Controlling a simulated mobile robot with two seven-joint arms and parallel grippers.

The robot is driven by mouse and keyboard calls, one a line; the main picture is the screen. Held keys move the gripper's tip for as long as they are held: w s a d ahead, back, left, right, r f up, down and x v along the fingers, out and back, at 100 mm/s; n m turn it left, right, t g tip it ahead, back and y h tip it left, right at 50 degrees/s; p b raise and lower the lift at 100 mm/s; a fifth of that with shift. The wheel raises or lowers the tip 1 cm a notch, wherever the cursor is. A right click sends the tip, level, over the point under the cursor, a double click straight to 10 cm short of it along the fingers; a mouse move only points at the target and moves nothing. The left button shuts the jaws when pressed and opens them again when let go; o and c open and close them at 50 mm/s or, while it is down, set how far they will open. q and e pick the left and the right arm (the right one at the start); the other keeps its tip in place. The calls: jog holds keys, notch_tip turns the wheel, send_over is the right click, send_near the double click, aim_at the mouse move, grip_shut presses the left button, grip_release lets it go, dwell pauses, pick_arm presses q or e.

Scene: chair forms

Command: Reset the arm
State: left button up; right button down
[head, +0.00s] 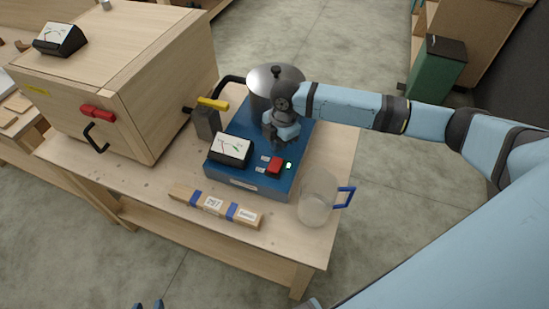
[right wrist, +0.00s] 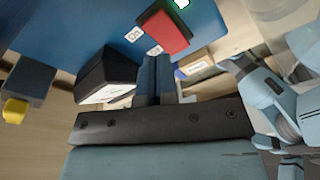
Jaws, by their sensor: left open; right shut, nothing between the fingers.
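My right arm comes in from the right in the head view. Its gripper (head: 277,146) points down over the blue base of a machine, in front of the metal pot. In the right wrist view the fingers (right wrist: 155,75) are together with nothing between them, near the red switch (right wrist: 165,32) and the dark meter (right wrist: 107,78). The red switch (head: 275,165) and the white-faced meter (head: 231,149) also show on the blue base (head: 245,183) in the head view. Only the tips of my left gripper (head: 148,304) show at the bottom edge, apart and empty.
A metal pot (head: 262,82) stands behind my right gripper. A clear jug with a blue handle (head: 344,197) and a taped wooden bundle (head: 214,205) are near the front. A yellow-handled valve (head: 212,104) and a large wooden box (head: 130,70) are left.

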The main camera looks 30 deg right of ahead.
notch_tip(320, 180, up, 2)
jog(key=shift+r+p, duration=0.1)
jog(key=shift+p, duration=0.7)
